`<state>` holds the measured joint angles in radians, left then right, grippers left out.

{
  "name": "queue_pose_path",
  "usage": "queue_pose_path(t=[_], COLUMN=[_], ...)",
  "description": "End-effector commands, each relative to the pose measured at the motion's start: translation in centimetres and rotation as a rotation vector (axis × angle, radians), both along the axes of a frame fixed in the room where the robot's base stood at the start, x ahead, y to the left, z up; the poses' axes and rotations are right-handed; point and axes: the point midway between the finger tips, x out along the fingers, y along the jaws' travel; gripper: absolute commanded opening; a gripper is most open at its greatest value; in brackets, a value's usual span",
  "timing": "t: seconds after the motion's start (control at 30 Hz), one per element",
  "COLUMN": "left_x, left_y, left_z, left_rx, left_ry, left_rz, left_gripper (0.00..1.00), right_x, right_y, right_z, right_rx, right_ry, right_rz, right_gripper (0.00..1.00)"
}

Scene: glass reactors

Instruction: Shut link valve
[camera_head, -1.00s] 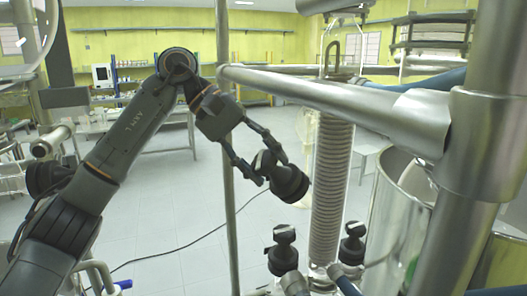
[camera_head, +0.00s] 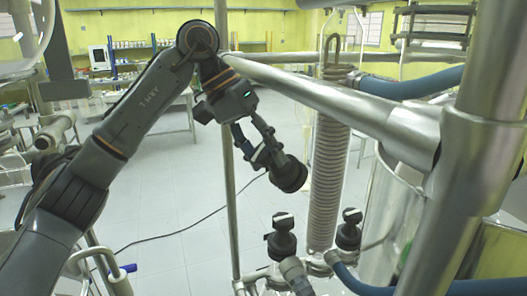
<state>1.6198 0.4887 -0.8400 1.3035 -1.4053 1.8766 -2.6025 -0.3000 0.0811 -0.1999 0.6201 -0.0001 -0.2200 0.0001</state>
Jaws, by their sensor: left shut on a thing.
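My left gripper (camera_head: 264,152) comes in from the upper left. Its two dark fingers are shut on the black handle part of this valve. The fingers cover part of the handle, so its exact angle is hard to tell. My right gripper is not in view.
Two more black valves, a left one (camera_head: 282,238) and a right one (camera_head: 349,230), stand lower down near the coiled column (camera_head: 327,180). A thick steel pipe (camera_head: 330,92) crosses above. A blue hose (camera_head: 420,85) runs at right.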

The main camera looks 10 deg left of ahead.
Motion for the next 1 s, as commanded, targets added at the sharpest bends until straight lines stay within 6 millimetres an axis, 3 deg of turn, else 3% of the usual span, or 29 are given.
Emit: queue_pose_path(t=[0.47,0.5,0.57,0.6,1.0], left_x=[-0.01,-0.01,-0.01,-0.01,0.01], left_y=[-0.02,-0.02,-0.02,-0.02,0.33], left_z=[-0.15,-0.15,-0.14,-0.13,0.6], left_rx=[0.007,0.006,0.006,0.006,0.004], left_ry=[-0.005,-0.004,-0.004,-0.005,-0.007], left_rz=[-0.009,-0.009,-0.009,-0.008,-0.006], left_gripper=[0.14,0.54,0.66,0.69,0.69], right_x=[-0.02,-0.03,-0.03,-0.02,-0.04], right_y=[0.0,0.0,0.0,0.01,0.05], right_z=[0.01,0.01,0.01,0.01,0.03], right_rx=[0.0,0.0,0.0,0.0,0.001], right_ry=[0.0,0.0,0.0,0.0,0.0], right_rz=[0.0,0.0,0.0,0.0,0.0], right_gripper=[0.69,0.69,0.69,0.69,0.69])
